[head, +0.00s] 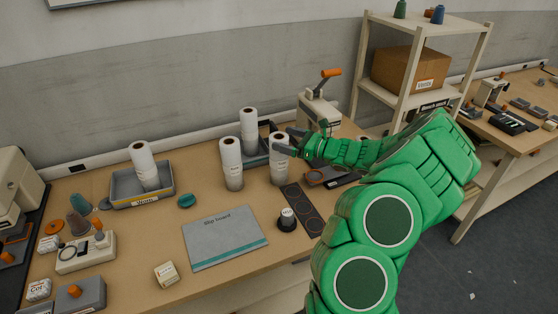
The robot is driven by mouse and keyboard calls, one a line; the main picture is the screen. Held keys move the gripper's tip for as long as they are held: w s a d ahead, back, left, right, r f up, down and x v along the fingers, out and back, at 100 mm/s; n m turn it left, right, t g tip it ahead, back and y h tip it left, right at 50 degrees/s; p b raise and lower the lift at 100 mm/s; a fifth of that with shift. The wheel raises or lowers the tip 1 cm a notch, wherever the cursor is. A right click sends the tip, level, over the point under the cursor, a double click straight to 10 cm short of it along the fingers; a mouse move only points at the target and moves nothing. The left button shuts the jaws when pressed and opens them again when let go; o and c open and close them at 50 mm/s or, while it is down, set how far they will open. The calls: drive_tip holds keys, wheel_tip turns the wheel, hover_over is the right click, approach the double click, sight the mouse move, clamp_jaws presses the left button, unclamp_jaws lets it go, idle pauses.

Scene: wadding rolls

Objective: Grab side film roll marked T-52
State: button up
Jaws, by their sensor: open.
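Several white rolls stand upright on the wooden table. One roll (279,167) is right at my gripper (287,141), whose fingers are open near its upper part. I cannot tell whether they touch it. Another roll (231,165) stands just left of it, and a third roll (249,130) stands behind, by a dark tray. One more roll (143,165) leans slightly in a grey tray at the left. The rolls bear small labels that are too small to read, so I cannot tell which is T-52.
A grey ship board (225,238) lies in front of the rolls. A black knob-like piece (287,220) and a dark strip (303,209) lie front right. The grey tray (155,198) is left. A crank device (318,108) stands behind my gripper.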

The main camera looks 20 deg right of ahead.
sight(274, 135)
drive_tip(key=x, duration=0.3)
drive_tip(key=shift+a, duration=0.35)
drive_tip(key=shift+w+a, duration=0.35)
drive_tip(key=shift+w, duration=0.15)
clamp_jaws()
